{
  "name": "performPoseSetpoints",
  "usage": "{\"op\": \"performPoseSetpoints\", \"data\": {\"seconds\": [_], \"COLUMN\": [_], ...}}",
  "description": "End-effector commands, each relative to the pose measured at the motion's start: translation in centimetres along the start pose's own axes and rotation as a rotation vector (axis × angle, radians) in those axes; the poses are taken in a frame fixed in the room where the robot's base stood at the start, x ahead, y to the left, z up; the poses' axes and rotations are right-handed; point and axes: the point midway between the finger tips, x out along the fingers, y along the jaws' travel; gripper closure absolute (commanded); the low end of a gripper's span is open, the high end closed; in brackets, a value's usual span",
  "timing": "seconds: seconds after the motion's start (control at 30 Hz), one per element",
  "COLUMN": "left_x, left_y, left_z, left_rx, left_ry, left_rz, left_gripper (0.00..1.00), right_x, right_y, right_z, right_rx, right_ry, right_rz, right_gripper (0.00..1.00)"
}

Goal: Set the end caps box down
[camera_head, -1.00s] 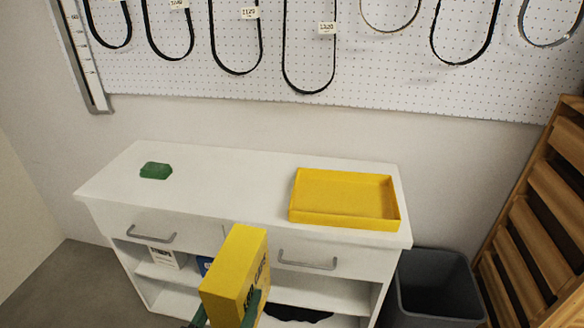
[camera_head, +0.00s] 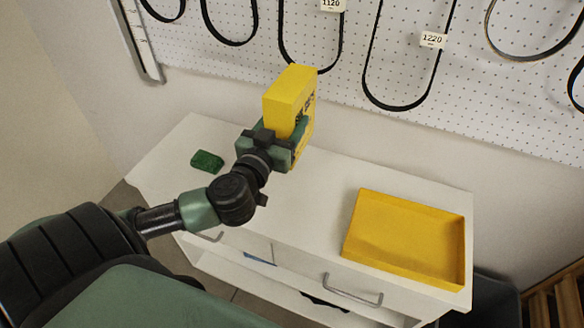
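The yellow end caps box (camera_head: 288,92) is held upright above the white cabinet top (camera_head: 330,178), left of the yellow tray. My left gripper (camera_head: 297,140), green and black, comes in from the left and is shut on the lower part of the box. Its fingers partly cover the box's printed side. Whether the box's lower end touches the cabinet top is hidden behind the gripper, but it appears raised. My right gripper is not in view.
An open, empty yellow tray (camera_head: 408,279) sits on the right of the cabinet top. A green object (camera_head: 207,161) lies at the left. The cabinet top between them is clear. A pegboard (camera_head: 340,60) with hanging belts stands behind. A dark bin (camera_head: 496,298) is at lower right.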

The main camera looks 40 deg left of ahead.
Motion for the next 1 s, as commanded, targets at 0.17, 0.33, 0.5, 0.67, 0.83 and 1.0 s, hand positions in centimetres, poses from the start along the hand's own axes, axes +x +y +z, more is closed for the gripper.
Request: {"op": "performPoseSetpoints", "data": {"seconds": [0.17, 0.33, 0.5, 0.67, 0.83, 1.0], "left_x": [-0.1, -0.1, -0.1, -0.1, -0.1, -0.1], "left_y": [0.0, 0.0, 0.0, 0.0, 0.0, 0.0], "left_z": [5.2, 9.8, 13.2, 14.4, 16.7, 18.7], "left_rx": [-0.002, -0.002, 0.001, 0.001, 0.001, 0.0], "left_ry": [-0.006, -0.004, -0.002, 0.0, -0.002, -0.001], "left_rz": [-0.003, -0.003, -0.001, 0.0, -0.001, 0.0], "left_gripper": [1.0, 1.0, 1.0, 1.0, 1.0, 1.0], "right_x": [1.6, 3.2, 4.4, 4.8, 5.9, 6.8], "right_y": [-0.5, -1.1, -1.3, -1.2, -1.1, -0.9], "right_z": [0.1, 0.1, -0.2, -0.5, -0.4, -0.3], "right_rx": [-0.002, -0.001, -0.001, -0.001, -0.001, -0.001], "right_ry": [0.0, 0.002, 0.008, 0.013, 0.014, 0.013], "right_rz": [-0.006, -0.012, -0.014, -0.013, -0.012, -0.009], "right_gripper": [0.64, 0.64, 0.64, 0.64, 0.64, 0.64]}}
